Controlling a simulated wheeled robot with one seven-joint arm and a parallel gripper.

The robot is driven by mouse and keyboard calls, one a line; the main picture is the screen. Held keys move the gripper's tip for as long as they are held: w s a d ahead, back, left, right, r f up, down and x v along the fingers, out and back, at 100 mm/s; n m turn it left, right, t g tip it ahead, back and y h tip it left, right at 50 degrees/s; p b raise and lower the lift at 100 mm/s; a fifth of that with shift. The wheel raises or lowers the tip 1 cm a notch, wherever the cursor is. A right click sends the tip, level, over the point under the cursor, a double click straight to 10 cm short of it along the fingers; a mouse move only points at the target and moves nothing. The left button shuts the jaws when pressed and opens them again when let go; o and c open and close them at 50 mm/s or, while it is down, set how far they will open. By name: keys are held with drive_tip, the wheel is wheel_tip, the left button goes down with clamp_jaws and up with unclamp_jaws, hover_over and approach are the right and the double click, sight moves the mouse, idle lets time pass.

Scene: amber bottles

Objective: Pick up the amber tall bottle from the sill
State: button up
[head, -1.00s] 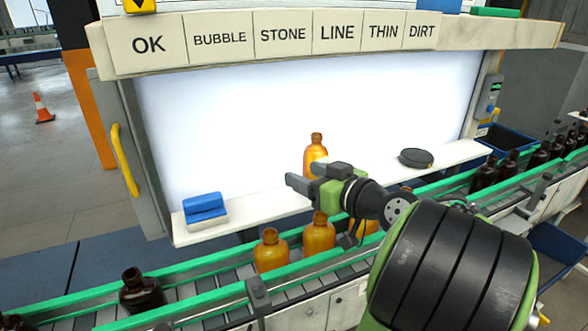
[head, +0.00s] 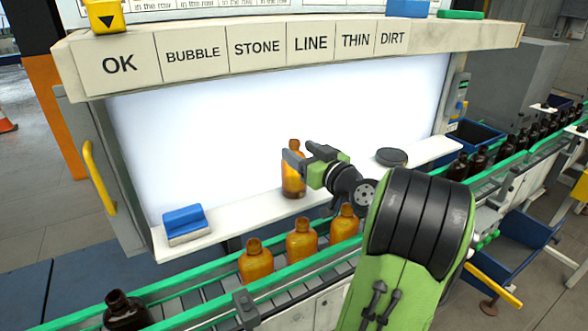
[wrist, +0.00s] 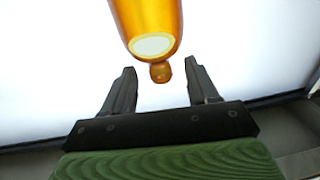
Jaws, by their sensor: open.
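The amber tall bottle (head: 293,182) stands upright on the white sill (head: 240,208), in front of the bright panel. My gripper (head: 292,156) is open and empty, level with the bottle's upper part in the head view. Its fingers overlap the bottle's shoulder there and hide part of it. In the wrist view, the bottle (wrist: 150,18) hangs in from the top edge, and its small round end shows in line with the gap between my open fingertips (wrist: 161,75). I cannot tell whether the fingers touch it.
A blue-and-white block (head: 184,224) sits on the sill's left end, a dark round disc (head: 391,157) to the right. Below runs a green-railed conveyor (head: 190,283) with amber bottles (head: 301,240) and dark bottles. A labelled beam (head: 240,50) spans above.

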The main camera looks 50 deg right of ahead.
sight(290, 144)
drive_tip(key=p+x, duration=0.1)
drive_tip(key=x, duration=0.4)
drive_tip(key=shift+w, duration=0.15)
drive_tip(key=shift+c, duration=0.7)
drive_tip(key=shift+f, duration=0.1)
clamp_jaws()
